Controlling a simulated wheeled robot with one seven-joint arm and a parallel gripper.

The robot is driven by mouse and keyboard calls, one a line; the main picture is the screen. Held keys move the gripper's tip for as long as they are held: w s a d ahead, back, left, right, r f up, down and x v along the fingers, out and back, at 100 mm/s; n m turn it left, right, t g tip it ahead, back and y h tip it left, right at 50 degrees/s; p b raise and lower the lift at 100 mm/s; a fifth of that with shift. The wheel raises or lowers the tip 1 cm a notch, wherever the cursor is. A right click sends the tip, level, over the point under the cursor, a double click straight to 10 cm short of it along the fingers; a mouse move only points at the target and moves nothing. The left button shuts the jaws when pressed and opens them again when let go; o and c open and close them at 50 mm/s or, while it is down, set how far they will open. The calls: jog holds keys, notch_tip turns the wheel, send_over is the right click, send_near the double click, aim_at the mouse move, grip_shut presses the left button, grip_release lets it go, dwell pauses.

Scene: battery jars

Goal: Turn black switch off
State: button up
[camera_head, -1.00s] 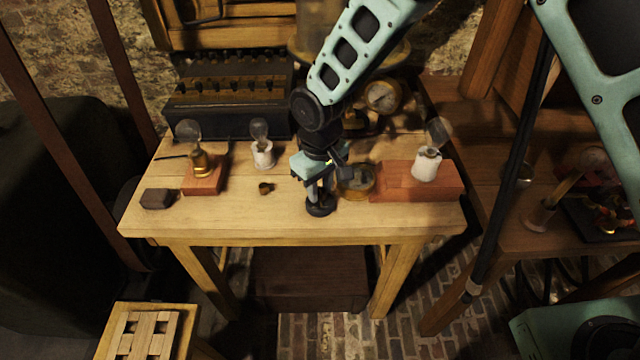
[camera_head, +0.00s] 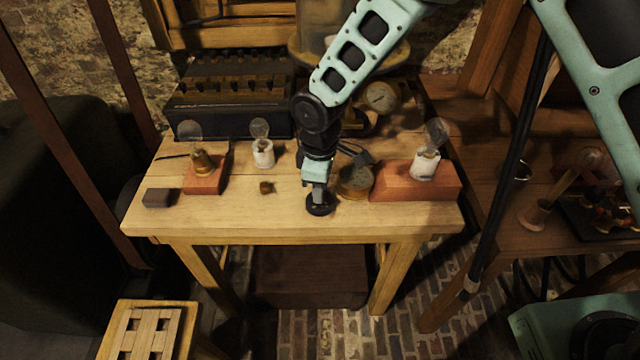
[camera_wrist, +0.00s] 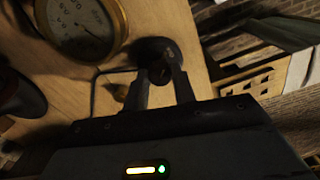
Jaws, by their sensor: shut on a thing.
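The black switch (camera_head: 320,209) has a round black base and sits near the front edge of the wooden table, right of centre. My gripper (camera_head: 318,193) points down onto it from above. In the wrist view the switch (camera_wrist: 152,47) lies just beyond my fingertips, and my gripper (camera_wrist: 160,80) is shut on its small knob or lever. The fingers hide much of that part, so I cannot tell the switch's position.
A brass gauge (camera_head: 355,182) lies just right of my gripper. A red block with a bulb (camera_head: 416,181) stands further right. Left are a white bulb holder (camera_head: 263,153), a small brown knob (camera_head: 267,188), a brass lamp on red block (camera_head: 205,175) and a dark block (camera_head: 158,197). The front-left tabletop is clear.

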dwell(0.4)
jog(key=o, duration=1)
notch_tip(320, 180, up, 18)
jog(key=b, duration=0.1)
jog(key=shift+f, duration=0.25)
